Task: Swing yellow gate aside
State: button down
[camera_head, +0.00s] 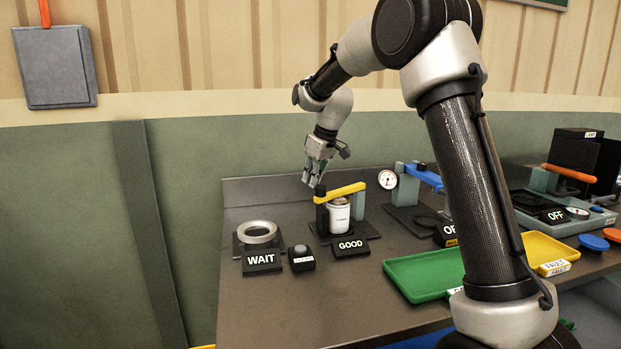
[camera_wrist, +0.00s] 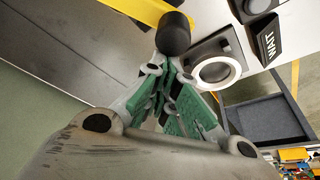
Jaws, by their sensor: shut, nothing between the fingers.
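The yellow gate (camera_head: 340,192) is a bar lying across the top of a white can (camera_head: 339,215) in a dark fixture behind the GOOD sign (camera_head: 350,247). A black knob or post end (camera_head: 320,191) is at the bar's left end. My gripper (camera_head: 312,181) is shut and empty, pointing down just above and left of that end. In the wrist view my gripper (camera_wrist: 170,75) has its green-padded fingers together, close to the black knob (camera_wrist: 173,33) with the yellow gate (camera_wrist: 135,10) beyond it. I cannot tell whether they touch.
A ring fixture (camera_head: 257,233) with a WAIT sign (camera_head: 262,260) and a small button box (camera_head: 301,258) stand left of the gate. A gauge (camera_head: 388,179) and a blue-armed station (camera_head: 424,177) stand right. Green (camera_head: 425,273) and yellow (camera_head: 545,250) trays lie farther right. The front left table is clear.

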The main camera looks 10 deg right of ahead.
jog(key=s+d+n+g+y, duration=0.1)
jog(key=s+d+n+g, duration=0.2)
jog(key=s+d+n, duration=0.8)
jog(key=shift+s+d+n+y, duration=0.3)
jog(key=shift+s+d+n, duration=0.1)
jog(key=shift+s+d, duration=1.05)
jog(key=shift+w+d, duration=0.2)
jog(key=shift+d, duration=0.05)
